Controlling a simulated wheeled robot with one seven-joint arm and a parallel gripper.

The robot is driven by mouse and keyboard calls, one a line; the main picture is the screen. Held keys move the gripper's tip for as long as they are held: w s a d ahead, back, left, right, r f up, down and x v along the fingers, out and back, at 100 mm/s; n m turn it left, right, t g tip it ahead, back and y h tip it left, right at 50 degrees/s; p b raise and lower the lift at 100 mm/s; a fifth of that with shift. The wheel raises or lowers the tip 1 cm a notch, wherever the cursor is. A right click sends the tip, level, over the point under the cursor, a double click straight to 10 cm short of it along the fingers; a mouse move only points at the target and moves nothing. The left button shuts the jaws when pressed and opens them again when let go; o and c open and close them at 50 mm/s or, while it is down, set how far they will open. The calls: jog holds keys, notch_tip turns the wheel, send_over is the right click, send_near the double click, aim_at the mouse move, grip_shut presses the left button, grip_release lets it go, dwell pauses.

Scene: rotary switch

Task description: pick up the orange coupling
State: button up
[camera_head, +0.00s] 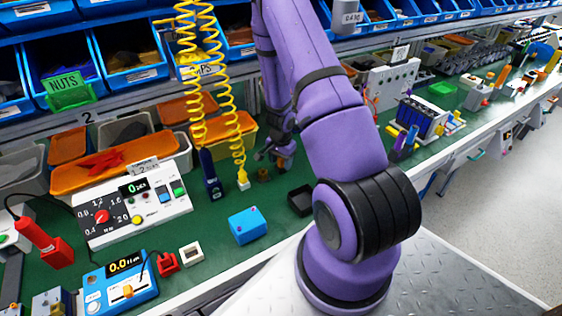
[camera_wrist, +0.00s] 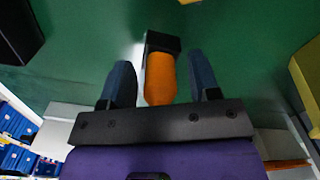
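The orange coupling (camera_wrist: 160,78) shows in the wrist view as a short rounded cylinder, with a black block (camera_wrist: 163,41) at its far end. My gripper (camera_wrist: 160,62) is open, with one dark blue finger on each side of the coupling. A gap shows between each finger and the coupling, so neither seems to touch it. In the head view my gripper (camera_head: 277,157) is low over the green bench, behind my purple arm. I cannot clearly make out the coupling there.
A dark blue tool (camera_head: 211,175) hangs to the left near yellow coiled cords (camera_head: 237,120). A yellow bin (camera_head: 232,132) stands behind.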

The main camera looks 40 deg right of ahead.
jog(key=c, duration=0.9)
jog(key=shift+o, duration=0.2)
jog(key=shift+r, duration=0.15)
